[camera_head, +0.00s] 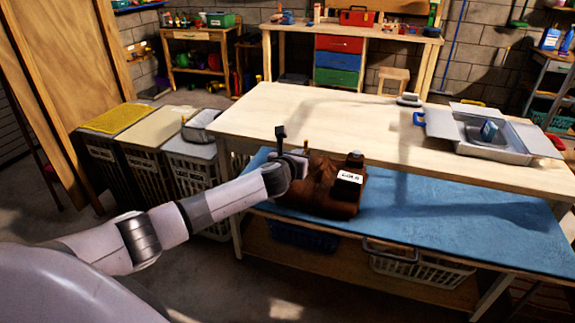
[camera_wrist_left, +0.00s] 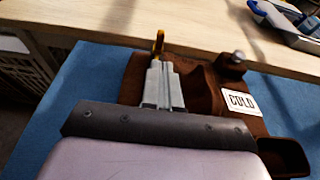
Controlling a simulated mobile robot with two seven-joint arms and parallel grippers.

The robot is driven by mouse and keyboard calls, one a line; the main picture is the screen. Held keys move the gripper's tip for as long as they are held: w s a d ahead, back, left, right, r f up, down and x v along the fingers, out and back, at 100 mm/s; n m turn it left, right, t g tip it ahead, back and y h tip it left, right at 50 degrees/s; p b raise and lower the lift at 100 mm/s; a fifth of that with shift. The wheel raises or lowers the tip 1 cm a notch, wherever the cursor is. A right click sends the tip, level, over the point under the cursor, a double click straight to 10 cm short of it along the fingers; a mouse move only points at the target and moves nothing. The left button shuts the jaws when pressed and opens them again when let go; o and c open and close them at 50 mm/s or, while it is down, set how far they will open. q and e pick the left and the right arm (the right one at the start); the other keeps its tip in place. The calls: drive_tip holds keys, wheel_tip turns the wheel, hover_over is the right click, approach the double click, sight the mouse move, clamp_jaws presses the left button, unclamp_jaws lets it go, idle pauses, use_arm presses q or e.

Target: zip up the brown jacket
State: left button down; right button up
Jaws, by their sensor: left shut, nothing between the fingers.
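The brown jacket (camera_head: 325,200) lies on the blue mat of the lower bench, with a white label reading "COLD" on its right part. In the left wrist view the jacket (camera_wrist_left: 205,92) spreads ahead and to the right of my fingers. My left gripper (camera_head: 304,157) is over the jacket's upper left part; its fingers (camera_wrist_left: 160,66) are together and empty. A small brass-coloured upright piece (camera_wrist_left: 158,43) shows just beyond the fingertips; I cannot tell whether they touch it. A dark knob (camera_wrist_left: 236,60) stands at the jacket's far right. The gripper hides part of the jacket. My right gripper is not in view.
The blue mat (camera_head: 440,221) is clear right of the jacket. A raised wooden table (camera_head: 330,115) edges the mat behind, with a grey open box (camera_head: 465,139) on it. Labelled hampers stand at left. A white basket (camera_head: 420,271) sits below the bench.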

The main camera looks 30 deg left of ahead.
use_arm(q)
drive_tip(key=shift+s+r, duration=0.1)
drive_tip(key=shift+s, duration=0.75)
drive_tip(key=shift+p+v, duration=0.35)
drive_tip(key=shift+v, duration=2.9)
drive_tip(key=shift+d+r, duration=0.1)
